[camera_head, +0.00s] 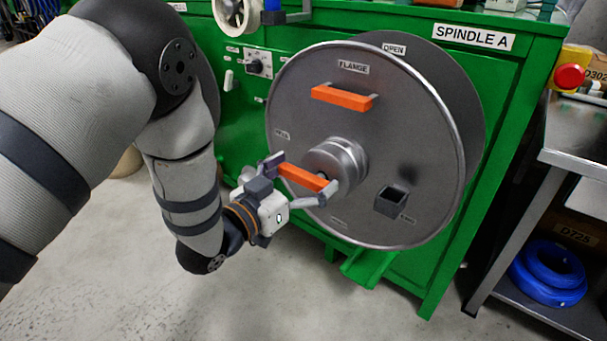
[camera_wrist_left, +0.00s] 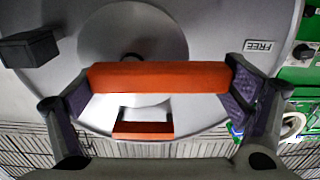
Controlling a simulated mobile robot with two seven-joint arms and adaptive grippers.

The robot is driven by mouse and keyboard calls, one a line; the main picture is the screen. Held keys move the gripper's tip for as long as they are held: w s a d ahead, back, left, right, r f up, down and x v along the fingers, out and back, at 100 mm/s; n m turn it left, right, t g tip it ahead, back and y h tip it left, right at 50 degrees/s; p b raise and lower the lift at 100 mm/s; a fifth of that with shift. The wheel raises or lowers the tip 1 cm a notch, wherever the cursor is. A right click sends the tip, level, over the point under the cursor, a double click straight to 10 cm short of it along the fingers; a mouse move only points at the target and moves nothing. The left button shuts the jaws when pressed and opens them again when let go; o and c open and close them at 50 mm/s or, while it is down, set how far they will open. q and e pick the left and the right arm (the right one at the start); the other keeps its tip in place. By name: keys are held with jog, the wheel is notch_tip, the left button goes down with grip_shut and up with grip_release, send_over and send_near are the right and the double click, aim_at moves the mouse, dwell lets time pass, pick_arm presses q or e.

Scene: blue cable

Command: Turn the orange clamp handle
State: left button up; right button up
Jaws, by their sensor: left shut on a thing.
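The orange clamp handle (camera_head: 302,177) is a bar in front of the grey metal hub (camera_head: 334,164) of the large round flange (camera_head: 420,150). My left gripper (camera_head: 300,179) is shut on this bar, with one finger at each end. In the left wrist view the orange bar (camera_wrist_left: 158,77) lies level across the picture between the purple finger pads. A second orange handle (camera_head: 342,98) sits higher on the flange, under the FLANGE label; it also shows in the left wrist view (camera_wrist_left: 142,129). My right gripper is not in view.
A dark square block (camera_head: 391,202) sticks out of the flange at the lower right. Behind stands the green cabinet (camera_head: 520,80) marked SPINDLE A. A red button (camera_head: 569,77) and a metal shelf with a blue cable coil (camera_head: 548,272) are at the right. The floor at lower left is clear.

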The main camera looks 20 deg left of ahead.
pick_arm(q)
jog(key=shift+n+p, duration=0.8)
jog(key=shift+n, duration=0.2)
jog(key=n, duration=0.1)
jog(key=n+p, duration=0.1)
jog(key=shift+f+n, duration=0.3)
jog(key=shift+f, duration=0.1)
jog(key=n, duration=0.1)
jog(key=n+p, duration=0.1)
jog(key=shift+f+n, duration=0.3)
jog(key=shift+f, duration=0.05)
jog(key=n, duration=0.1)
jog(key=n+p, duration=0.1)
jog(key=shift+s+d+f+n, duration=0.1)
jog(key=shift+d+f+n, duration=0.1)
jog(key=shift+f+n, duration=0.15)
jog(key=shift+s+d+f+n+b, duration=0.15)
jog(key=shift+d+n, duration=0.1)
jog(key=shift+n, duration=1)
jog(key=shift+d+f+n+b, duration=0.15)
jog(key=shift+d+n, duration=0.1)
jog(key=shift+n, duration=1)
jog(key=shift+s+d+f+n, duration=0.15)
jog(key=shift+d+n, duration=0.1)
jog(key=shift+n, duration=1)
jog(key=shift+d+n, duration=0.1)
jog(key=shift+n, duration=0.2)
